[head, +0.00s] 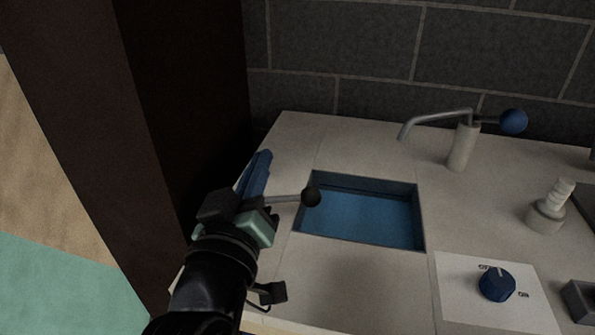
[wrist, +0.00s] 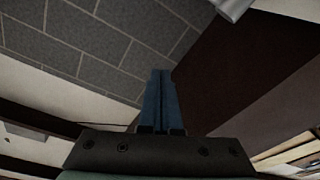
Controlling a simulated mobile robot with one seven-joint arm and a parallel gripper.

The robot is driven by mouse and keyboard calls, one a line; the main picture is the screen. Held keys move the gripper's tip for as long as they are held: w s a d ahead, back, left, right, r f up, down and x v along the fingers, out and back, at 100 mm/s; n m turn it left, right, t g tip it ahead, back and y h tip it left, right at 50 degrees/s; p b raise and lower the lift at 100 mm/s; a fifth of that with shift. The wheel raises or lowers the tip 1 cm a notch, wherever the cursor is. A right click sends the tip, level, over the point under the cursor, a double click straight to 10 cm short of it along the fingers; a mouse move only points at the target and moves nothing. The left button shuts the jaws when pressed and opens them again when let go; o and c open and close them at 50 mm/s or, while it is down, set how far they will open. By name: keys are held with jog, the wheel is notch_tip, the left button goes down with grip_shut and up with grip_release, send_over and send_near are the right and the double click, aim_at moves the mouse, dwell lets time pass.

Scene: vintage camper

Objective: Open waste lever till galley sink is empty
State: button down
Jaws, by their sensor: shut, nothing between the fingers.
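The galley sink (head: 340,188) is a rectangular basin set in the pale counter in the head view. Blue water (head: 362,215) appears to lie in it; its depth is hard to judge. The waste lever (head: 311,196), a thin metal rod with a dark ball end, reaches to the sink's left edge. Its other end is hidden behind my gripper (head: 265,156). The gripper's blue fingers are shut and empty, left of the ball and pointing up and away. Whether they touch the rod cannot be told. In the wrist view the fingers (wrist: 160,75) are together; no lever shows there.
A tap (head: 461,146) with a blue ball handle stands behind the sink. A blue dial (head: 497,283) and a pale threaded fitting (head: 550,205) are at right. A dark brown panel (head: 190,110) rises close at left; a grey block wall (head: 400,50) is behind.

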aim_at(307, 202)
jog(key=s+f+n+g+p, duration=0.1)
jog(key=p, duration=0.2)
jog(key=s+a+f+n+g+h+p, duration=0.1)
jog(key=f+p, duration=0.1)
jog(key=p, duration=0.1)
jog(key=f+n+g+h+p, duration=0.1)
jog(key=p, duration=0.2)
jog(key=shift+s+a+f+n+p, duration=0.3)
jog(key=shift+s+a+n+p, duration=0.05)
jog(key=shift+s+n+p, duration=0.05)
jog(key=s+n+p, duration=0.1)
jog(key=s+p, duration=0.1)
jog(key=p, duration=0.1)
jog(key=s+f+n+g+h+p, duration=0.1)
jog(key=s+n+p, duration=0.1)
jog(key=p, duration=0.1)
jog(key=s+n+h+p, duration=0.1)
jog(key=s+p, duration=0.2)
jog(key=shift+f+g, duration=0.3)
jog(key=shift+g, duration=0.1)
jog(key=shift+s+d+f+n+p, duration=0.1)
jog(key=shift+s+f+n+p, duration=0.1)
jog(key=shift+s+n+p, duration=0.3)
jog(key=p+x, duration=0.1)
jog(key=x, duration=1.3)
jog(key=shift+d+r+p, duration=0.15)
jog(key=shift+p, duration=0.2)
jog(key=shift+d, duration=0.1)
